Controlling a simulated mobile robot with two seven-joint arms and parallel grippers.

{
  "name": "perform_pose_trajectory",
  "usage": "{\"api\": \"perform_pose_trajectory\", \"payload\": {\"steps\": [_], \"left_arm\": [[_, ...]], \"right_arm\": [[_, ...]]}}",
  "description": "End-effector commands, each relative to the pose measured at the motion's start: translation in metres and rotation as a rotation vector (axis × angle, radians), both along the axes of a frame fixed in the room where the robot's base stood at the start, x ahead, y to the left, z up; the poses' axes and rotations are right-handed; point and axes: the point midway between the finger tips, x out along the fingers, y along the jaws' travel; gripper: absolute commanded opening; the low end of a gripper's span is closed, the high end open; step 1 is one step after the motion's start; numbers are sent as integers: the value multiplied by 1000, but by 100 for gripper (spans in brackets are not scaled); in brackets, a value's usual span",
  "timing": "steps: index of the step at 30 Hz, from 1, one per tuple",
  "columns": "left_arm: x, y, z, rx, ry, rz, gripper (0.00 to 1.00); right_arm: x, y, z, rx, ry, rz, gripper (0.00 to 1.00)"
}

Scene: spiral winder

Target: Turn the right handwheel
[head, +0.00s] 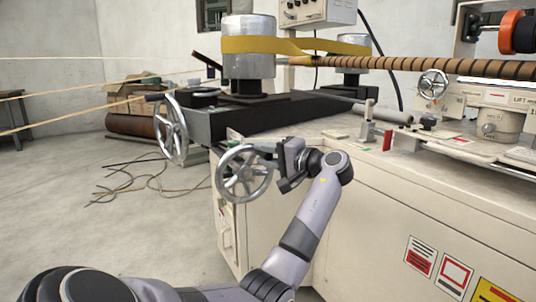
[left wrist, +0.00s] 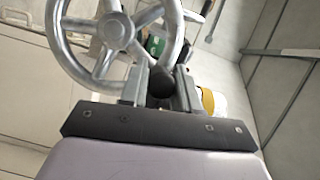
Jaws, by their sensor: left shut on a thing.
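The right handwheel (head: 245,173) is a spoked silver metal wheel on the near left corner of the machine. It also shows large at the upper left of the left wrist view (left wrist: 115,31). My left gripper (head: 280,155) is at the right side of its rim. In the left wrist view, the fingers (left wrist: 160,92) are shut on the wheel's dark round handle (left wrist: 161,82), beside the rim. Much of the handle is hidden by the fingers. My right gripper is in neither view.
A second silver handwheel (head: 171,127) stands just left and behind. A smaller handwheel (head: 434,84) is on the machine's right part. The cream machine cabinet (head: 390,215) lies right of my arm. Loose cables (head: 140,182) lie on the open floor at left.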

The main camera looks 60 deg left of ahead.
Motion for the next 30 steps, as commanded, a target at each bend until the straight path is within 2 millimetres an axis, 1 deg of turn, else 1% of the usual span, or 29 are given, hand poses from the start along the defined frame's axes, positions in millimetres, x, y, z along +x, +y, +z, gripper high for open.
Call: {"api": "perform_pose_trajectory", "payload": {"steps": [1,11,12,13,14,23,26,30], "left_arm": [[-1,1,3,5,-6,-2,0],[-1,1,3,6,-5,-2,0],[-1,1,3,6,-4,-2,41],[-1,1,3,6,-4,-2,50],[-1,1,3,5,-5,-1,52],[0,-1,1,1,-3,-1,52],[3,-10,3,1,-2,-2,52],[11,-32,5,1,-2,-4,52]], "right_arm": [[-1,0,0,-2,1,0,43],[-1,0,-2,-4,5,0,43],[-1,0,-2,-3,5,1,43],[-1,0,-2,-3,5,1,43],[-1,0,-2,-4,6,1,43],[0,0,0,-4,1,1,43],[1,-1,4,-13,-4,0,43],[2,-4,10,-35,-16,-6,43]]}}
